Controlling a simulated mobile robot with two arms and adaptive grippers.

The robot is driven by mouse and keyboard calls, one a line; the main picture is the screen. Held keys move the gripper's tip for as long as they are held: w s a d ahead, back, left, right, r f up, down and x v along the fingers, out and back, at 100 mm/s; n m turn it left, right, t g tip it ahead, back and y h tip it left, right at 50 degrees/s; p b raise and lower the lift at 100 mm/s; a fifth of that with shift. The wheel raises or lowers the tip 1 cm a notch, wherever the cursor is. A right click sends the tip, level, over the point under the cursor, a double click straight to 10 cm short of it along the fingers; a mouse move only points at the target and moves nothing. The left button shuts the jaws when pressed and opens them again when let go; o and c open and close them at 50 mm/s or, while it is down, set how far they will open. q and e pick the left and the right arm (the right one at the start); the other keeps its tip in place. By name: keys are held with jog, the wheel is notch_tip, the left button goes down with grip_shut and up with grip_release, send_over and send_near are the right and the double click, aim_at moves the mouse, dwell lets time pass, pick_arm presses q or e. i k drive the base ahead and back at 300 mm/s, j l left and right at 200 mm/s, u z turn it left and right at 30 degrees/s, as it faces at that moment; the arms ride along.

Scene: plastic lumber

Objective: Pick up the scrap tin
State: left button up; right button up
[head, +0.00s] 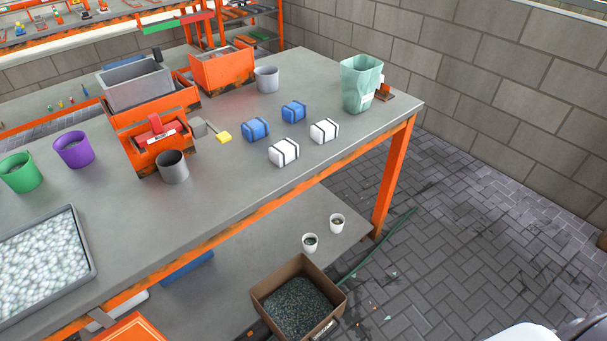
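Two plain grey tins stand on the grey workbench (330,165); I cannot tell which one is the scrap tin. One grey tin (172,168) is upright in front of an orange machine with a red part (155,135). The other grey tin (266,80) is upright at the back, beside an orange box-shaped machine (222,70). Neither of my grippers shows in the head view, so nothing is seen touching either tin.
Purple (74,150) and green (20,173) buckets and a pellet tray (88,245) are left. A brown box (335,307) stands below; bench front is clear.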

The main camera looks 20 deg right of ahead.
aim_at(172, 164)
jog(key=k+z, duration=0.15)
jog(key=z, duration=0.2)
jog(key=k+z, duration=0.2)
jog(key=z, duration=0.2)
